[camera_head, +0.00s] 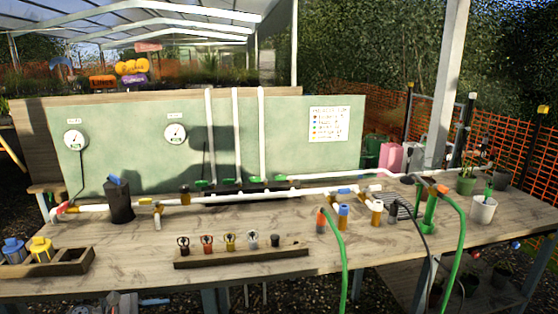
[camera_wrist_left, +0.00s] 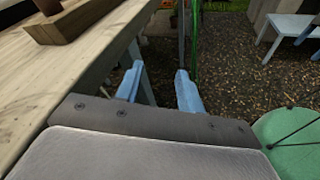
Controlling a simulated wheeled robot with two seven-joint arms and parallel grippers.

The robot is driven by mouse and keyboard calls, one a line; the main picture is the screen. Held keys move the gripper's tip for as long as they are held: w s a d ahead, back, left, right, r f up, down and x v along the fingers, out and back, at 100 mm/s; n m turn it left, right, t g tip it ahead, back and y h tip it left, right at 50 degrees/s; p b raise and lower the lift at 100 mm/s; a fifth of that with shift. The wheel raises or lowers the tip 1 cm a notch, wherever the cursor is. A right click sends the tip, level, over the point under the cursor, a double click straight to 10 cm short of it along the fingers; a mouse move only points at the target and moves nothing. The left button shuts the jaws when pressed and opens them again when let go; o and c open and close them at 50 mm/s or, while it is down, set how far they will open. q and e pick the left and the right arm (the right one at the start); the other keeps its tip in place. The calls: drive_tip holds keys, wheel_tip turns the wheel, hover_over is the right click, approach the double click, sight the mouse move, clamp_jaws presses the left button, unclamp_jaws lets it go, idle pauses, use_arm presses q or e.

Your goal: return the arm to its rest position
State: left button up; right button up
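My left gripper (camera_wrist_left: 159,78) is open and empty in the left wrist view. Its two pale blue fingers stand apart over the gravel floor, just beside the table edge. In the head view a grey and blue part, apparently my left gripper (camera_head: 135,301), shows at the bottom left, just off the front edge of the wooden table (camera_head: 130,262). My right gripper is in neither view.
On the table are a white pipe line (camera_head: 270,195), a wooden rack (camera_head: 240,256) with several small sprinkler heads, and a wooden box (camera_head: 72,264) at left. A green hose (camera_head: 343,270) hangs over the front. A stool (camera_wrist_left: 290,28) stands on the floor.

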use_arm(q)
drive_tip(key=s+d+f+n+t+y, duration=0.15)
drive_tip(key=d+n+t, duration=0.25)
drive_tip(key=n, duration=0.5)
drive_tip(key=w+d+f+n+t+y, duration=0.1)
drive_tip(key=d+n+t+y, duration=0.25)
drive_tip(key=n, duration=0.55)
drive_tip(key=s+d+f+n+g+y, duration=0.25)
drive_tip(key=s+f+n+y, duration=0.55)
drive_tip(key=n, duration=0.8)
drive_tip(key=s+d+f+n+g, duration=0.1)
drive_tip(key=s+d+n+g, duration=0.2)
drive_tip(key=s, duration=0.5)
drive_tip(key=s+d+f+n+g+h, duration=0.1)
drive_tip(key=s+d+f+n+g, duration=0.1)
drive_tip(key=s+d+n+g, duration=0.2)
drive_tip(key=s+d+f+n+g+p, duration=0.1)
drive_tip(key=s+d+f+n+g, duration=0.1)
drive_tip(key=s+d+n, duration=0.3)
drive_tip(key=s+n+g, duration=0.1)
drive_tip(key=s+n, duration=0.2)
drive_tip(key=s, duration=0.4)
drive_tip(key=shift+s+d+n+g+h, duration=0.15)
drive_tip(key=shift+d+n+g+h, duration=0.15)
drive_tip(key=shift+d+n+g, duration=0.1)
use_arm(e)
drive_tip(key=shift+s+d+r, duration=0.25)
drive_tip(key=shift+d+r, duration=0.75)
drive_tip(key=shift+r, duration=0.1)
